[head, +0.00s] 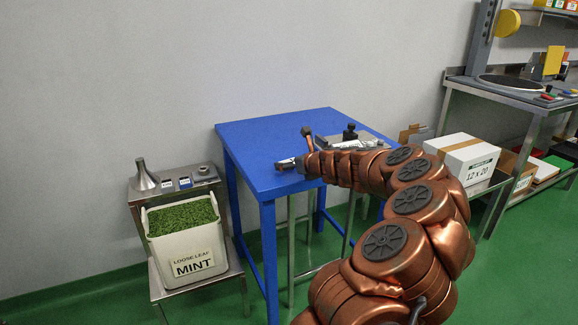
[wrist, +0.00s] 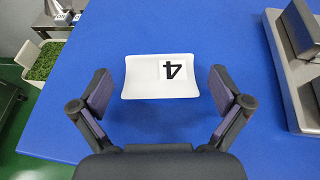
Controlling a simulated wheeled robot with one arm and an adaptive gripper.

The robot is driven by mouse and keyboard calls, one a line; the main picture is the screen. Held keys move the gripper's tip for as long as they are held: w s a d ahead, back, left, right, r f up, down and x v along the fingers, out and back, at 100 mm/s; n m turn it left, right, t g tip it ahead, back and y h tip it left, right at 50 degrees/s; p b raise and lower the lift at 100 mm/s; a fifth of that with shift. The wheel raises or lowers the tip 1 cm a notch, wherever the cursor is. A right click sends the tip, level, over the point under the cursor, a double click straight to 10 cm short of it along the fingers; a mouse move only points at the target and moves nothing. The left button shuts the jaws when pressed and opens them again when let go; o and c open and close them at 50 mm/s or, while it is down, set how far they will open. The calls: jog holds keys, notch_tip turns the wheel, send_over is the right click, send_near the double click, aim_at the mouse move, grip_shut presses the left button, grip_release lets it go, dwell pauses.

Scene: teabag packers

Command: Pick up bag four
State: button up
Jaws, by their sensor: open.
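Bag four, a small white packet with a black 4 on it (wrist: 145,75), lies on the blue table (wrist: 230,22) in the wrist view. The 4 appears upside down there. My gripper (wrist: 160,88) is open, with one dark finger to the left of the bag and one to the right. Both fingers are apart from the bag, and nothing is held. In the head view my gripper (head: 287,163) is over the front part of the blue table (head: 262,130). The bag is too small and covered there to make out clearly.
A grey metal device (wrist: 290,70) stands right of the bag; it also shows at the table's back right in the head view (head: 345,140). A white bin of mint (head: 178,258) stands on a steel stand to the left. A white carton (head: 465,155) is right.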

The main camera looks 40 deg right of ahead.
jog(key=c, duration=0.5)
jog(key=shift+c, duration=0.2)
jog(key=shift+r, duration=0.1)
jog(key=shift+r+p, duration=0.3)
jog(key=shift+r, duration=0.4)
notch_tip(320, 180, up, 2)
jog(key=shift+r+p, duration=0.2)
jog(key=shift+p, duration=0.25)
jog(key=s+r+p, duration=0.1)
jog(key=s, duration=1.5)
jog(key=shift+a, duration=0.4)
